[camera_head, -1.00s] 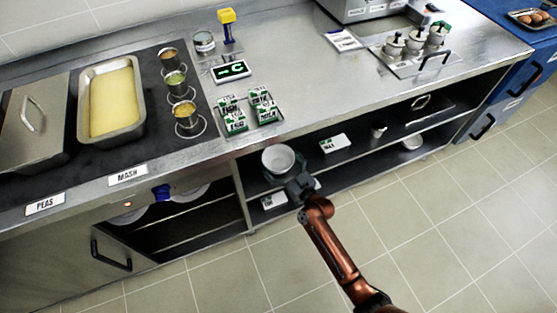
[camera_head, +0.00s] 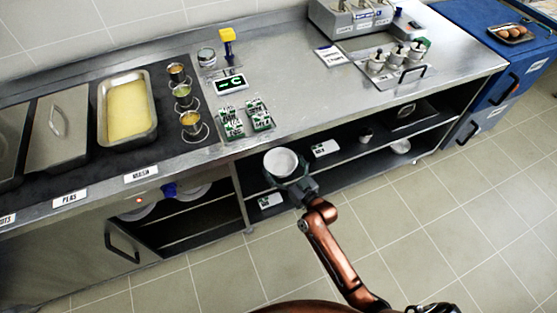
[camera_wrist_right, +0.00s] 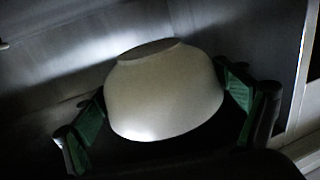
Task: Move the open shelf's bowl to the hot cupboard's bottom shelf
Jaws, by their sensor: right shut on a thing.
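In the right wrist view the bowl (camera_wrist_right: 164,98) sits between the two green finger pads of the gripper (camera_wrist_right: 165,115). The hot cupboard (camera_head: 200,215) is left of the open shelf, under the counter. My left gripper is not in view.
An upright divider (camera_head: 240,198) separates cupboard and shelf. The cupboard's door (camera_head: 110,250) is left of its opening. The floor in front is clear.

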